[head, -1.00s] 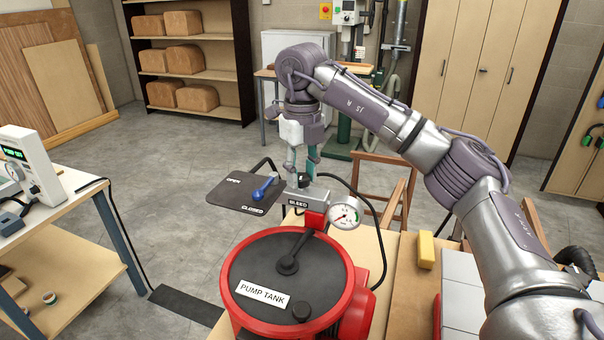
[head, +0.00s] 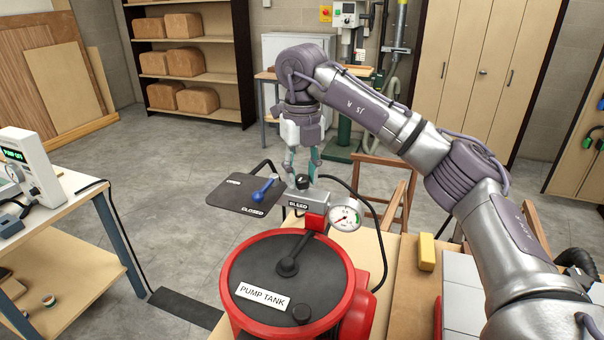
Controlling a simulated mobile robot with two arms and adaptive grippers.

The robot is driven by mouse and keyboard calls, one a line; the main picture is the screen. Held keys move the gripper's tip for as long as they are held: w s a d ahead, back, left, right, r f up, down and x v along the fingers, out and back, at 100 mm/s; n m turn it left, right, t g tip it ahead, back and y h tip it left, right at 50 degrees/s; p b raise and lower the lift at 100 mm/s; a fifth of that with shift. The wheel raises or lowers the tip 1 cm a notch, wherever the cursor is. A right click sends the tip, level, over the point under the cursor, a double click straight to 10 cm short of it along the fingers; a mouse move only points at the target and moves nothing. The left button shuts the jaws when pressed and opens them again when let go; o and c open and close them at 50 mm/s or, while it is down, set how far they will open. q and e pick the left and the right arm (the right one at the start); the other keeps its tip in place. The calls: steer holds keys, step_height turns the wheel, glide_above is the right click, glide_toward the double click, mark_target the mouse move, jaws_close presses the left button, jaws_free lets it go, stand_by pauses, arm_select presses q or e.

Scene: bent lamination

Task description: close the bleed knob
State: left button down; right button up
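The black bleed knob (head: 302,182) sits on top of a grey metal block with a BLEED label (head: 298,204), behind the red pump tank (head: 365,262). A blue lever (head: 263,189) lies over a dark plate (head: 228,194) marked OPEN and CLOSED, left of the block. My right gripper (head: 301,175) points down just above and behind the knob, its two fingers apart with a gap between them. Whether the fingers touch the knob I cannot tell. My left gripper is out of the view.
A pressure gauge (head: 344,217) stands right of the block, close to the gripper. A black hose curves behind it. A yellow block (head: 426,252) lies on the bench at right. A table with a control box (head: 32,165) stands at left.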

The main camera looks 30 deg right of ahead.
mark_target(302, 177)
steer(key=o, duration=0.3)
steer(key=shift+o, duration=0.2)
step_height(302, 177, up, 12)
stand_by(0.4)
steer(key=shift+f, duration=0.1)
stand_by(0.4)
